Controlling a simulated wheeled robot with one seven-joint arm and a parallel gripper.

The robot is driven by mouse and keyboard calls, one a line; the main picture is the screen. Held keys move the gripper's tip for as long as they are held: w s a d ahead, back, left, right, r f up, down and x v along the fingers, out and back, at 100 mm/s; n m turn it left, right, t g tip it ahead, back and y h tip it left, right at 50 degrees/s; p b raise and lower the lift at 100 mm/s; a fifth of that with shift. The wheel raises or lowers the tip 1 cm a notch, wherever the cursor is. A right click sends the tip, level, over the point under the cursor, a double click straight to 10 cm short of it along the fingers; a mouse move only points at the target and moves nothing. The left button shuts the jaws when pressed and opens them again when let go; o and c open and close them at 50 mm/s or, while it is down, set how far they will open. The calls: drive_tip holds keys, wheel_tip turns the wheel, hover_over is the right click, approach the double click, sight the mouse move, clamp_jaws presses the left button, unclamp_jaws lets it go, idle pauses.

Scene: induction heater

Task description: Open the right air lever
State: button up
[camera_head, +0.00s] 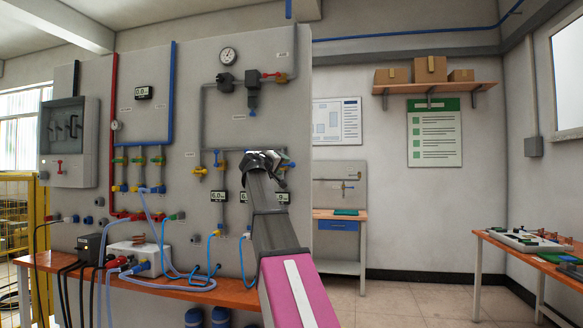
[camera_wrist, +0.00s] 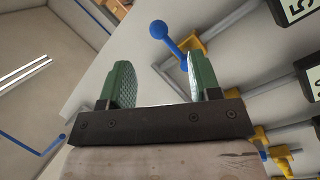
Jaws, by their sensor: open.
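A blue lever with a round ball end (camera_wrist: 158,29) shows in the wrist view, fixed to a yellow valve body (camera_wrist: 196,45). It looks like the right air lever, and its stem runs down toward my right fingertip. My gripper (camera_wrist: 158,82) has two green fingers set wide apart with nothing held between them. The lever's ball lies beyond the fingertips, within the gap as seen from the wrist; whether a finger touches the stem I cannot tell. In the head view my gripper (camera_head: 272,159) is at the panel's right side and hides most of this valve.
The grey panel (camera_head: 180,75) carries pipes, a gauge (camera_head: 228,55), another blue lever (camera_head: 216,156) and a digital display (camera_head: 219,196). Below it, an orange bench (camera_head: 150,282) holds boxes and hoses. Open floor (camera_head: 390,298) lies right of the panel.

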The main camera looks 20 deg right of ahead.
sight(291, 165)
drive_tip(key=x, duration=0.8)
drive_tip(key=shift+w+d, duration=0.1)
drive_tip(key=shift+d, duration=0.05)
drive_tip(key=shift+c, duration=0.3)
